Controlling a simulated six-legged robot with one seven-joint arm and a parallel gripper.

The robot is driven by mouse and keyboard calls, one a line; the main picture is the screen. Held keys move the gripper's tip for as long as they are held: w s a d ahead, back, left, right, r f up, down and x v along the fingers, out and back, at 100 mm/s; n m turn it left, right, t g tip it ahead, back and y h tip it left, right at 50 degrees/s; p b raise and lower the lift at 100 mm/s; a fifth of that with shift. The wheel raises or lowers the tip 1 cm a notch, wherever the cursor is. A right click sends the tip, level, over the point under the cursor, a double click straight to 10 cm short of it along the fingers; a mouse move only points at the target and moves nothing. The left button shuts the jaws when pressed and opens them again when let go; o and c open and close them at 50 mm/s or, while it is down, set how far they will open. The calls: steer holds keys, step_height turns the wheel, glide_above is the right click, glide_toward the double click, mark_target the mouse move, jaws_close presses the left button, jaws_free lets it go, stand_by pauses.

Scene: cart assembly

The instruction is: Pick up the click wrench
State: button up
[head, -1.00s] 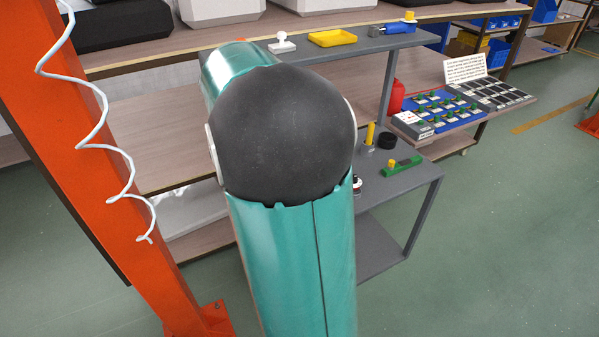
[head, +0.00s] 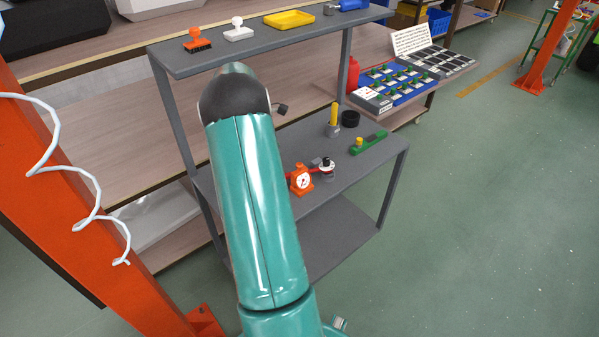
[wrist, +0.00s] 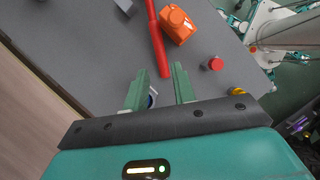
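A long red bar (wrist: 157,42), which looks like the click wrench, lies on the grey cart shelf in the wrist view. Its near end lies between the tips of my gripper (wrist: 161,71) in that picture. The green fingers are apart, and I see no contact with the bar. How far above it they are is hard to tell.
The grey cart's top shelf (head: 215,57) holds an orange stamp-like piece, a white one and a yellow tray (head: 290,19). On the lower shelf are a yellow-handled tool (head: 333,120), a black ring (head: 350,118) and a green tool (head: 368,143). An orange post (head: 100,235) stands left.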

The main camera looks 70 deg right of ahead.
glide_above(288, 173)
steer(key=f, duration=0.7)
steer(key=shift+w+a+f, duration=0.15)
steer(key=shift+w+f, duration=0.05)
steer(key=shift+f, duration=0.2)
steer(key=shift+s+f, duration=0.3)
steer(key=shift+f, duration=0.05)
steer(key=shift+x, duration=2.5)
jaws_close()
